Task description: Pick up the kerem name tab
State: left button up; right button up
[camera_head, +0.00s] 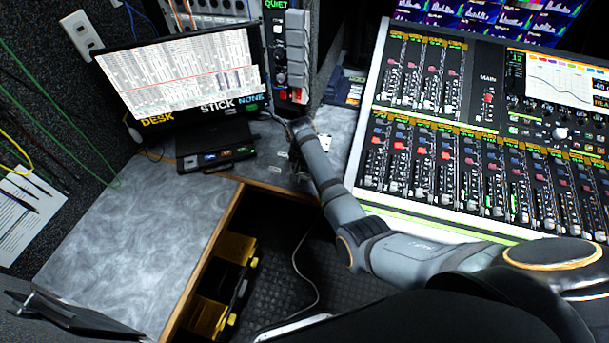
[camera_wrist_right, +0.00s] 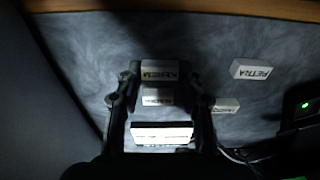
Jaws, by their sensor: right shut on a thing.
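I cannot tell whether the tab is clear of the desk. My left gripper is not in view.
Other tabs lie close by: a retra tab (camera_wrist_right: 251,69), a smaller one (camera_wrist_right: 226,105) and one between the fingers (camera_wrist_right: 158,98). The mixing console (camera_head: 430,130) stands right of the arm. A laptop-like screen (camera_head: 195,80) stands behind. The desk (camera_head: 120,235) is clear at left.

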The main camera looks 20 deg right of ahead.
aim_at(304, 175)
jog(key=shift+r, duration=0.1)
notch_tip(304, 175, up, 10)
